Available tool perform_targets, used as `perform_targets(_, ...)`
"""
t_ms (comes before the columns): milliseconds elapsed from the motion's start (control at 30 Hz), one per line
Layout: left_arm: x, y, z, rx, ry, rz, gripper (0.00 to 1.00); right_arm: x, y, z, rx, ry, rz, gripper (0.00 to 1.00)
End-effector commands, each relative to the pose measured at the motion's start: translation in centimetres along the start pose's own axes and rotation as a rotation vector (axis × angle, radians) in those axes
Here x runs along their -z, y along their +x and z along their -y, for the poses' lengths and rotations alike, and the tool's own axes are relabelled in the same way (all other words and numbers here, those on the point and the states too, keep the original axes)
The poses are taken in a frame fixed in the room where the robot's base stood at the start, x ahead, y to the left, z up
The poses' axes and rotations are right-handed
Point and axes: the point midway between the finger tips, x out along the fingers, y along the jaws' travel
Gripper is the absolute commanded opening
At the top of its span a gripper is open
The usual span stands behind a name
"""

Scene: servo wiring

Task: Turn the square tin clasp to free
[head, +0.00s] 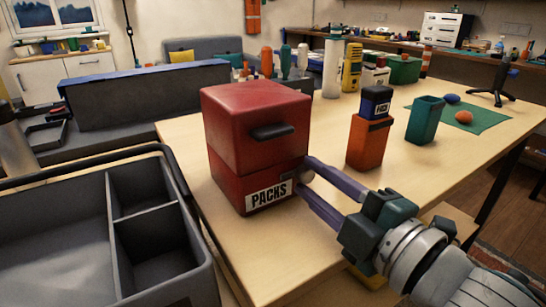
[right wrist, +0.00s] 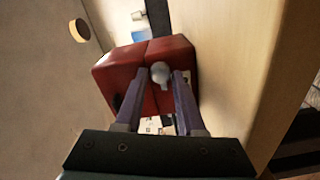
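The square tin (head: 253,125) is a red box with a dark handle (head: 272,131) and a white PACKS label (head: 269,194). It stands upright and closed on the wooden table. Its clasp (right wrist: 160,72) is a small grey knob on the side facing my right gripper, at the seam between lid and body. My right gripper (head: 307,175) reaches in from the lower right. Its two purple fingers are apart, one on each side of the clasp, with small gaps showing in the right wrist view. In the head view the fingers partly hide the clasp. My left gripper is not in view.
An orange container (head: 367,143) with a dark blue labelled box (head: 375,103) on top and a teal cup (head: 425,120) stand right of the tin. A green mat (head: 483,118) lies behind. A grey divided tray (head: 55,220) is at the left. The table front is clear.

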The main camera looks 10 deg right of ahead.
Motion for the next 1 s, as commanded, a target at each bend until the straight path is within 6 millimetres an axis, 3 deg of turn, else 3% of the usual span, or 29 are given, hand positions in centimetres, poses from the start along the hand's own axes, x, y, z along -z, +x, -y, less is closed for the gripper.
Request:
perform_targets(200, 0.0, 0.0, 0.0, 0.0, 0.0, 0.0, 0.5, 0.0, 0.0, 0.0, 0.0, 0.001, 0.0, 0.61)
perform_targets(533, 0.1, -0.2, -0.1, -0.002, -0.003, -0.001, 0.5, 0.0, -0.8, 0.0, 0.001, 0.001, 0.001, 0.61)
perform_targets(1000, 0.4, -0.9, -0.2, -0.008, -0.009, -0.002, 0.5, 0.0, -8.9, 0.1, 0.002, 0.002, 0.001, 0.61)
